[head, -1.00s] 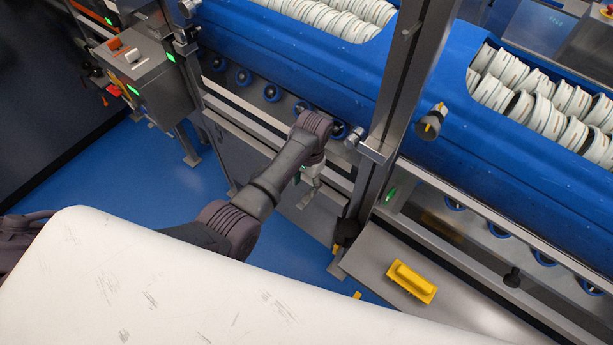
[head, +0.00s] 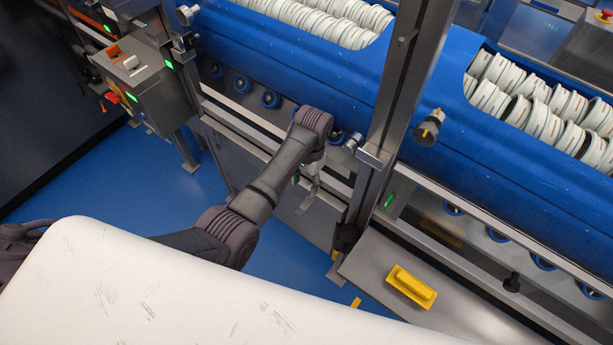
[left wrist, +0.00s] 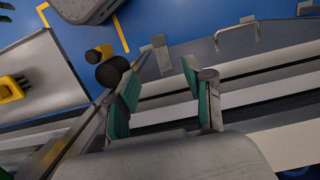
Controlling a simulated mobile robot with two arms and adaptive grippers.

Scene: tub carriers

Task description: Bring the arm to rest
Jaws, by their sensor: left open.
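My left arm reaches in from the left toward the machine front, with its wrist bent downward beside a metal post. My left gripper (head: 310,192) is partly hidden under the wrist in the head view. In the left wrist view, the left gripper (left wrist: 158,90) is open, its two green-padded fingers apart with nothing held between them. Metal rails of the machine lie behind the fingers there. My right gripper is in neither view.
A blue machine housing (head: 370,75) holds several stacked white round pieces (head: 510,85). The upright metal post (head: 400,110) stands just right of my left wrist. A yellow block (head: 411,287) lies on a grey plate. Blue floor (head: 100,175) is open at left.

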